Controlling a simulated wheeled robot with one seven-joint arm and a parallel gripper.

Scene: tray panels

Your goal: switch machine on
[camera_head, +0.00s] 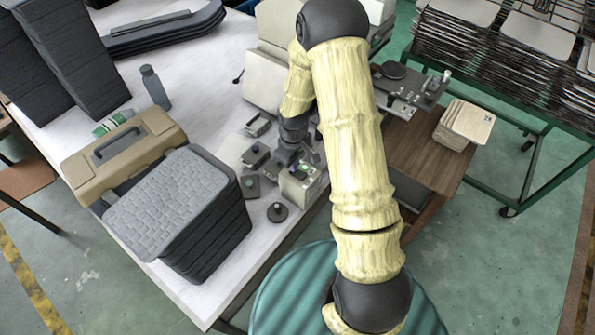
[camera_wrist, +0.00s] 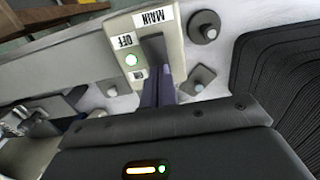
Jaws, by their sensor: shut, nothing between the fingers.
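The machine's switch box (camera_head: 300,187) is a small pale box near the table's front edge. In the wrist view the box (camera_wrist: 171,22) carries a MAIN label (camera_wrist: 153,17), an OFF label (camera_wrist: 124,40) and a second small label, partly hidden. A round green light or button (camera_wrist: 133,60) shows beside the labels. A dark part, perhaps the switch lever, lies at my fingertips; I cannot tell where it ends and the fingers begin. My gripper (camera_wrist: 158,88) is shut and empty, its fingers over the box. Contact cannot be told. In the head view my gripper (camera_head: 308,157) is at the box, partly hidden.
A round dark knob (camera_head: 277,212) and a small square button unit (camera_head: 250,187) stand beside the box. A stack of dark trays (camera_head: 185,215) and a tan toolbox (camera_head: 125,155) stand to the left. Pale machine housings (camera_head: 270,75) stand behind. Bare tabletop lies around the bottle (camera_head: 155,87).

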